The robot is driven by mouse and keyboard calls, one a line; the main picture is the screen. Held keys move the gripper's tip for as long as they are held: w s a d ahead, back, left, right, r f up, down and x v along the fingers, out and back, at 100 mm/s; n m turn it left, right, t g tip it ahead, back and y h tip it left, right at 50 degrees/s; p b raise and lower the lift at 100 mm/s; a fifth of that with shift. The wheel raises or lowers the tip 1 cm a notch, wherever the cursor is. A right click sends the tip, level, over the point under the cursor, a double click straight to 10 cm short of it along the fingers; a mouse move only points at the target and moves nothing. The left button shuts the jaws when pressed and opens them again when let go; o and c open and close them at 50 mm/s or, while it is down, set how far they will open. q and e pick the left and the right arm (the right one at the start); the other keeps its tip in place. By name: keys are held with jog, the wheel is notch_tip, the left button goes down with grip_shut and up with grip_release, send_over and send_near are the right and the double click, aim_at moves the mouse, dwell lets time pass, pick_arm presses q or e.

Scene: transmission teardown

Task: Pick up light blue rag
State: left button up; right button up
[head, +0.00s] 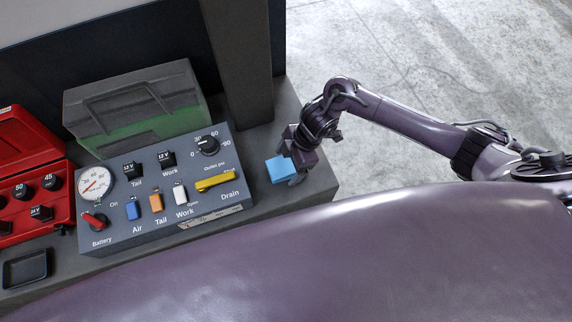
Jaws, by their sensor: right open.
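The light blue rag (281,169) looks like a small folded block. It sits on the grey bench top, right of the control panel box. My right gripper (296,178) is at the rag's right side, with its fingers low near the bench. The gripper is open. A finger shows just beside the rag's lower right edge; I cannot tell whether it touches, and the other finger is partly hidden. My left gripper is not in view.
The control panel (150,235) with switches and gauges stands left of the rag. A green and grey case (135,105) is behind it. A dark post (238,60) rises behind the rag. A red toolbox (30,150) and small black tray (27,268) are at far left.

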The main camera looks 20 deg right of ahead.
aim_at(288, 164)
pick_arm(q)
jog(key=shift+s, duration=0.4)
pick_arm(e)
jog(key=shift+f, duration=0.2)
jog(key=c, duration=1.1)
jog(key=shift+o, duration=0.2)
